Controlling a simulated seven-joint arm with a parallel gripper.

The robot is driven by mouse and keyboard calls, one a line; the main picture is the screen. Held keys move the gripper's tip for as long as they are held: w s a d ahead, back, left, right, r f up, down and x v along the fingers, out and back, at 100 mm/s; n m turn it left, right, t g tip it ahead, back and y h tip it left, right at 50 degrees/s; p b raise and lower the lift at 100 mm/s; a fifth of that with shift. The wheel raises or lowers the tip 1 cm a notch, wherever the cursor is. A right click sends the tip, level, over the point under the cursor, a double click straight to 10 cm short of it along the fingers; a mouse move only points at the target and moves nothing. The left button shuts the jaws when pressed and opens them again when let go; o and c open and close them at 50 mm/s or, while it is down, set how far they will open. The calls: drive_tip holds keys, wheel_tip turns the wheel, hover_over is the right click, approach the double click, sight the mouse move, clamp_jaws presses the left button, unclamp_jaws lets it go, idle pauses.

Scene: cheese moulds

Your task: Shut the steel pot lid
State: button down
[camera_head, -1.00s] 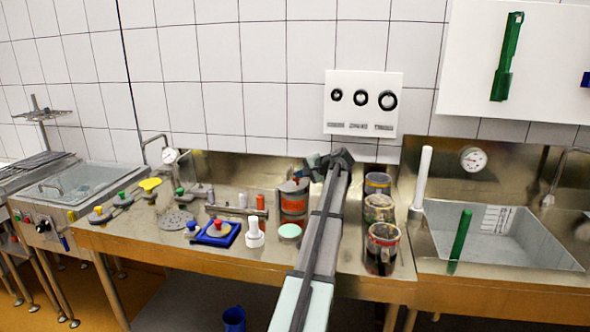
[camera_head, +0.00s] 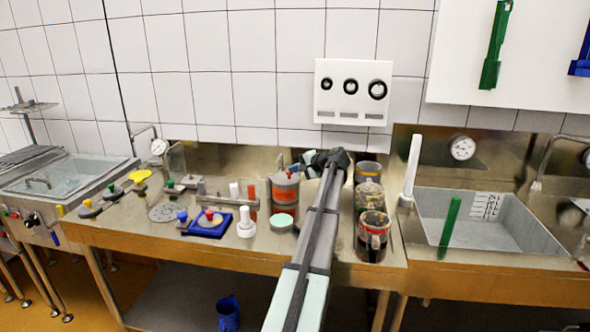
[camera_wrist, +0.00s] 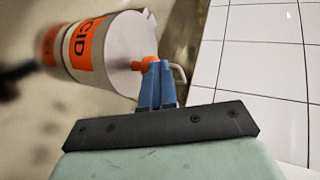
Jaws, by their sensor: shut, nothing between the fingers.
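My gripper (camera_head: 296,166) is just behind and right of the lid. In the wrist view its blue fingers (camera_wrist: 157,63) are together and empty, beside the knob. Whether they touch it is unclear.
Several cans (camera_head: 370,237) stand right of my arm. A white knobbed piece (camera_head: 246,225), a pale green disc (camera_head: 282,221) and a blue tray (camera_head: 226,228) lie in front of and left of the pot. The sink (camera_head: 480,235) is at the right.

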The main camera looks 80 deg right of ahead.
wheel_tip(320, 180, up, 4)
drive_tip(key=f+v, duration=0.1)
drive_tip(key=v, duration=0.9)
drive_tip(key=shift+s, duration=0.25)
drive_tip(key=shift+r, duration=0.1)
